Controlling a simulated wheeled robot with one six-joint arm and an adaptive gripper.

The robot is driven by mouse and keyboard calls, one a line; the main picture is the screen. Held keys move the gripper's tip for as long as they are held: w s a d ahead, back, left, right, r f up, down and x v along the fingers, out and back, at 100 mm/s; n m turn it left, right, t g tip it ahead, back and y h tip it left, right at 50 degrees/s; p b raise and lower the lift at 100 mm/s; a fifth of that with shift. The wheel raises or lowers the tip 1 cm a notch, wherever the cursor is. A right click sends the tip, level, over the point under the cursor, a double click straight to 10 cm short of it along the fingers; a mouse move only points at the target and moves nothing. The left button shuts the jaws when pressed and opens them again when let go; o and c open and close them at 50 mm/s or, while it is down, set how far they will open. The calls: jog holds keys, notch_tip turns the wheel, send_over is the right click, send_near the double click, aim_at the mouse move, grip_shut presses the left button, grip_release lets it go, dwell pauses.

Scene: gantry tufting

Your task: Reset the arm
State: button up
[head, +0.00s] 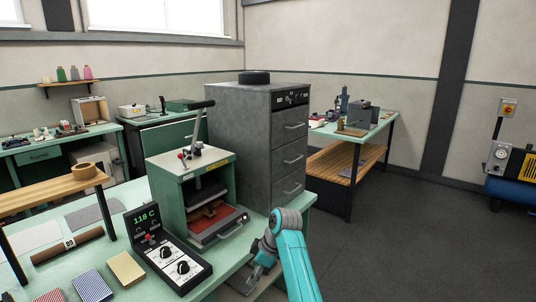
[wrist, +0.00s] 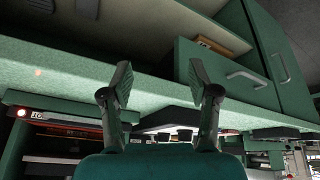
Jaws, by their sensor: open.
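My teal arm reaches in from the lower right in the head view, ending in my gripper (head: 259,275) low beside the front edge of the green workbench (head: 236,262). In the wrist view my gripper (wrist: 163,82) shows two dark fingers spread apart with nothing between them. The bench edge and an open drawer or shelf area lie beyond the fingers. In the head view the gripper is partly hidden by my own arm, and its fingertips are hard to make out.
A green press (head: 190,168) with a lever stands on the bench, close to my arm. A controller (head: 160,250) reading 118 C sits left of it. A grey drawer cabinet (head: 255,140) stands behind. The dark floor (head: 400,240) to the right is clear.

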jog(key=s+d+f+m+t, duration=0.2)
jog(key=s+d+f+m, duration=0.3)
jog(key=f, duration=0.6)
jog(key=s+d+f+t, duration=0.2)
jog(key=s+f, duration=0.4)
jog(key=f, duration=0.5)
jog(key=s+d+f+m+t+h, duration=0.1)
jog(key=s+d+f+m, duration=0.2)
jog(key=s, duration=0.6)
jog(key=s+d+f+m+t+h, duration=0.15)
jog(key=s+d+f, duration=0.3)
jog(key=s, duration=0.45)
jog(key=s+d+r+m+t+h, duration=0.1)
jog(key=s+d+r+m+t, duration=0.2)
jog(key=s, duration=0.7)
jog(key=s+d+r+m+t, duration=0.1)
jog(key=s+d+r, duration=0.25)
jog(key=s, duration=0.55)
jog(key=s+r+m+t, duration=0.1)
jog(key=s+r, duration=0.6)
jog(key=r, duration=0.3)
jog(key=s+d+r+m+t+h, duration=0.1)
jog(key=s+r+m+t, duration=0.1)
jog(key=s+r, duration=0.6)
notch_tip(320, 180, up, 4)
jog(key=shift+d+f, duration=0.2)
jog(key=shift+d, duration=0.1)
